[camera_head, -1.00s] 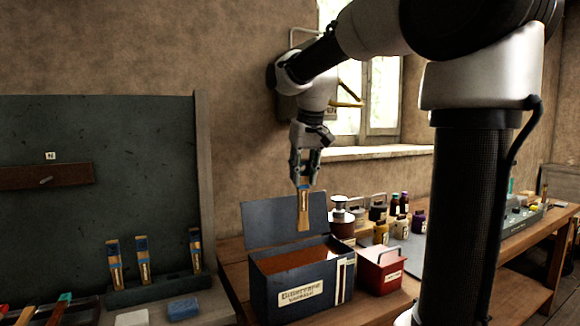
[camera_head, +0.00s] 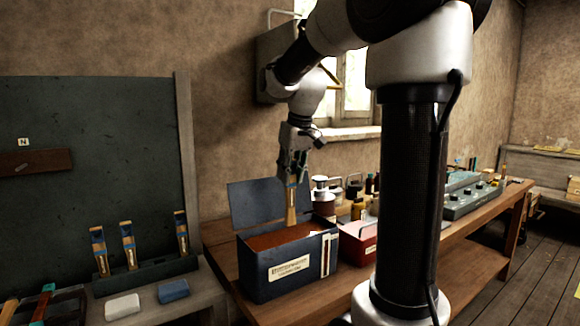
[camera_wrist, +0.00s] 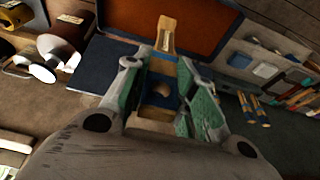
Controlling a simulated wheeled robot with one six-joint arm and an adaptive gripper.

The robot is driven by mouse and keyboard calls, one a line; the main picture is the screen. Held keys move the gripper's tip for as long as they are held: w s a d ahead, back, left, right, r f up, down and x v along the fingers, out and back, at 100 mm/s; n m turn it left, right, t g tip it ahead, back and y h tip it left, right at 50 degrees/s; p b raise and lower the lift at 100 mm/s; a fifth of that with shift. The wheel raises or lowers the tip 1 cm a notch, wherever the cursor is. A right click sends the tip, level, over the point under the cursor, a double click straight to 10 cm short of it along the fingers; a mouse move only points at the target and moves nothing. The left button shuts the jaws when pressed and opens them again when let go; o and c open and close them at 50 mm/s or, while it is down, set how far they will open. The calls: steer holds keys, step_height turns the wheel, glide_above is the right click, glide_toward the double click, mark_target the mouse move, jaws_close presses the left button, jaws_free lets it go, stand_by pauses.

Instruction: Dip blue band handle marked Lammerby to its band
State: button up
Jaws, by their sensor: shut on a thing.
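My gripper (camera_head: 292,172) is shut on a pale wooden handle (camera_head: 291,205), which hangs upright with its wide end down. A blue band shows on it between the jaws in the wrist view (camera_wrist: 158,99). A small label (camera_wrist: 166,40) is on it, too small to read. Below is an open dark blue dip box (camera_head: 290,277) with reddish-brown liquid (camera_head: 283,239); the liquid also shows in the wrist view (camera_wrist: 193,22). The handle's lower end appears just above the liquid, near the raised lid (camera_head: 257,202); I cannot tell if it touches.
Three similar blue-banded handles (camera_head: 129,245) stand in a dark rack (camera_head: 150,275) at left. White (camera_head: 122,306) and blue (camera_head: 174,290) blocks lie before it. A red box (camera_head: 357,243) and several bottles stand right of the dip box. A dark panel (camera_head: 90,160) rises behind the rack.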

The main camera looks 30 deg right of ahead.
mark_target(292, 221)
steer(key=shift+f, duration=8.3)
step_height(292, 221, up, 15)
